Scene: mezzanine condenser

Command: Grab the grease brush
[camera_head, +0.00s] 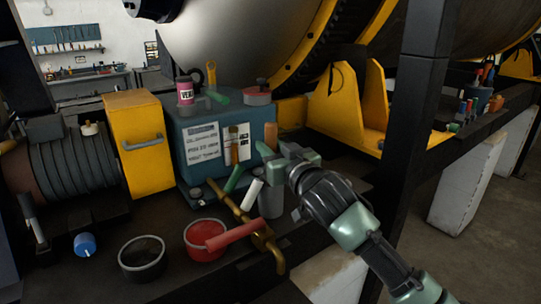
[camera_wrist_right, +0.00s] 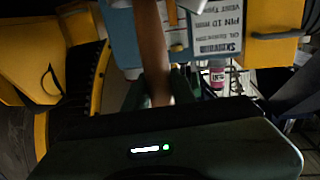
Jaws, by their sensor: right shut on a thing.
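My right gripper (camera_head: 272,158) is in front of the blue-grey box, above a grey cup (camera_head: 270,200). It is shut on a brown wooden handle, taken as the grease brush. The handle (camera_wrist_right: 152,55) runs between the fingers in the right wrist view. A short brown piece shows just above the fingers in the head view. I cannot make out bristles on the held piece. A brush shape with tan bristles stands out against the sheet on the box, left of the gripper. My left gripper is not in view.
The blue-grey box (camera_head: 184,178) carries a pink-and-black can (camera_head: 185,91). A red bowl (camera_head: 205,252), a dark bowl (camera_head: 142,270), a brass pipe piece (camera_head: 274,257) and a red-handled tool (camera_head: 236,234) lie near the front edge. A dark post (camera_head: 420,110) stands right of my arm.

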